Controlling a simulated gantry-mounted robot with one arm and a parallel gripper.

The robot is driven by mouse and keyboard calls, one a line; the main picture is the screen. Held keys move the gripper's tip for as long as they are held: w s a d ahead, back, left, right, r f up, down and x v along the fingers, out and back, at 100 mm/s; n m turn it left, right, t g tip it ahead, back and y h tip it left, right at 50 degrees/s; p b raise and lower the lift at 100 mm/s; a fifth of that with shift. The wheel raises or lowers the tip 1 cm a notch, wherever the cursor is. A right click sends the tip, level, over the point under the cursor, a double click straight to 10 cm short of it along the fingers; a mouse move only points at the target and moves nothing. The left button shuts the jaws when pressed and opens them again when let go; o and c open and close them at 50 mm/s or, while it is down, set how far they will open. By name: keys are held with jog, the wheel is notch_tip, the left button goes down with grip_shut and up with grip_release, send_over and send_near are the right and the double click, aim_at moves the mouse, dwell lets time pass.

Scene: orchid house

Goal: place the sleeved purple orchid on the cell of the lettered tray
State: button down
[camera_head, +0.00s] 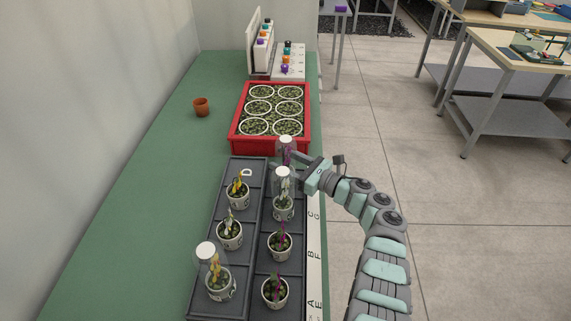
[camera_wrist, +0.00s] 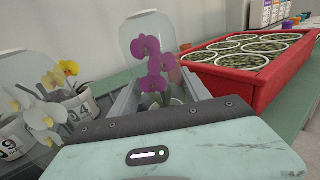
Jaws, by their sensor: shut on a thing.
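The purple orchid (camera_wrist: 155,65) stands upright in a clear sleeve between my gripper's fingers in the wrist view. In the head view my gripper (camera_head: 288,160) is shut on it at the far right end of the dark lettered tray (camera_head: 253,235). The purple orchid's sleeve top (camera_head: 286,144) shows there, but its pot is hidden, so I cannot tell whether it touches the tray. The far left cell, marked D (camera_head: 247,172), looks empty. The far right cell is largely hidden by my gripper and a sleeved white orchid.
The sleeved white orchid (camera_head: 283,188) stands just in front of my gripper. Several other potted orchids fill the nearer cells, including a sleeved yellow one (camera_head: 218,275). A red crate (camera_head: 270,143) of round pots lies just beyond the tray. A small terracotta pot (camera_head: 201,107) stands left.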

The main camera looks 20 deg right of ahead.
jog(key=shift+f, duration=0.15)
jog(key=c, duration=0.5)
grip_release()
jog(key=shift+r, duration=0.35)
jog(key=p+v, duration=0.1)
jog(key=v, duration=1.1)
jog(key=shift+p, duration=0.3)
jog(key=shift+f, duration=0.15)
